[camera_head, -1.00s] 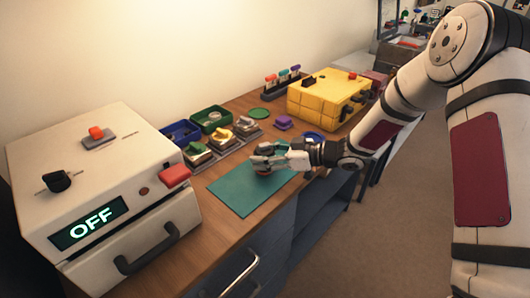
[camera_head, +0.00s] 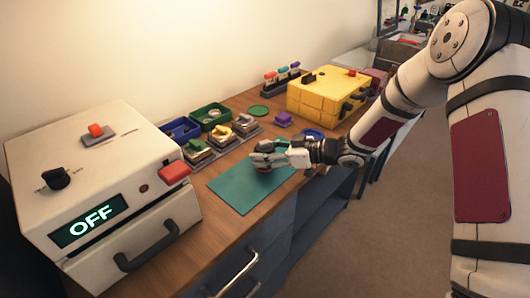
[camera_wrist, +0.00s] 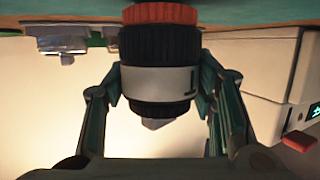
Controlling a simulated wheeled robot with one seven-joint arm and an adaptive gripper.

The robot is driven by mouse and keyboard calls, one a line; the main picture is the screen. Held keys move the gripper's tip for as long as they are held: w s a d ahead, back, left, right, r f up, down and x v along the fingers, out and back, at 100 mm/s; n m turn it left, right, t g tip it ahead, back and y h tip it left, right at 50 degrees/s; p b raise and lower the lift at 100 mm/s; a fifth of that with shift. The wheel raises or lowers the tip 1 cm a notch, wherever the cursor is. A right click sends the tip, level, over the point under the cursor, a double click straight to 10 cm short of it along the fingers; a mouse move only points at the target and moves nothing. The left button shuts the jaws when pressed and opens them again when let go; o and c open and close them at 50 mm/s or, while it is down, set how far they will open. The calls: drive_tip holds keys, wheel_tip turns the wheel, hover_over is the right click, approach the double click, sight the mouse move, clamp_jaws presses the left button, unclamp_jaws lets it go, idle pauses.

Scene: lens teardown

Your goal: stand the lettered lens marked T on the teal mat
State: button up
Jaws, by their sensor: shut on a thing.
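My gripper (camera_head: 264,158) is low over the teal mat (camera_head: 238,193), near its far right part. It is shut on a lens (camera_wrist: 160,75), with a finger on each side in the wrist view. The lens has a black ribbed barrel, a red-orange ring at the mat end and a pale band. A dark mark at the band's right edge shows only in part, so I cannot read the letter. In the head view my fingers hide most of the lens; a bit of red (camera_head: 263,170) shows beneath. I cannot tell whether the lens touches the mat.
A white machine (camera_head: 95,180) reading OFF stands at the left. Blue (camera_head: 181,131) and green (camera_head: 212,117) bins and several small grey holders are behind the mat. A yellow case (camera_head: 328,95) and a purple block (camera_head: 283,119) are farther right. The mat's front part is clear.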

drive_tip(key=shift+f, duration=0.35)
drive_tip(key=o, duration=1.2)
drive_tip(key=shift+f, duration=0.1)
